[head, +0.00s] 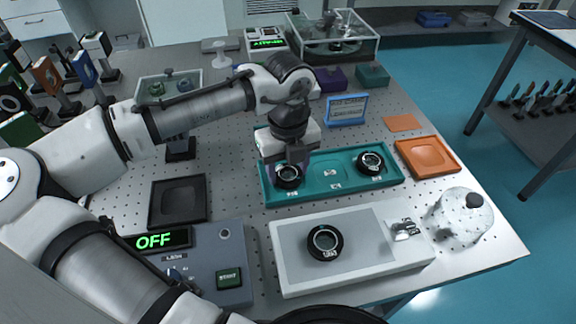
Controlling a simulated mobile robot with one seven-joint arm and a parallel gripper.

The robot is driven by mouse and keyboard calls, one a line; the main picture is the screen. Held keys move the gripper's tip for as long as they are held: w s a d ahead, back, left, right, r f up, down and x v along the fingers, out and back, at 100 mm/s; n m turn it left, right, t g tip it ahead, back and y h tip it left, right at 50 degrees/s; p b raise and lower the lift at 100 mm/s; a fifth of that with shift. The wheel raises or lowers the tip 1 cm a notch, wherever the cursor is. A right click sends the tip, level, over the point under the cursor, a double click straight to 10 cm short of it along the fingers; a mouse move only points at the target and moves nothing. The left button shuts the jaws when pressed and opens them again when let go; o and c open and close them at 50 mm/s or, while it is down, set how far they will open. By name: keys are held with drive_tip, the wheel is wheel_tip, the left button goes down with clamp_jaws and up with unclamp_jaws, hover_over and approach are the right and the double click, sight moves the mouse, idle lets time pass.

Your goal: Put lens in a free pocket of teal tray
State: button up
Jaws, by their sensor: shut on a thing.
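The teal tray (385,181) lies on the optical table in the head view, a long shallow tray with labelled pockets. My gripper (287,167) points down over its left pocket and is shut on a black-ringed lens (288,177). The lens is at the left pocket; I cannot tell whether it touches the tray floor. Another black-ringed lens (370,162) sits in the right pocket. The middle pocket (331,172) looks empty. A third lens (324,242) lies on the pale grey platform in front of the teal tray.
The grey platform (285,273) also holds a small metal part (404,229). An orange tray (427,157), a black tray (178,201), a blue-framed sign (346,109) and a control box reading OFF (215,262) surround the teal tray.

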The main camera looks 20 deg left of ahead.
sight(288, 173)
drive_tip(key=shift+f, duration=0.15)
drive_tip(key=o, duration=0.7)
wheel_tip(288, 173, up, 12)
drive_tip(key=shift+r, duration=0.2)
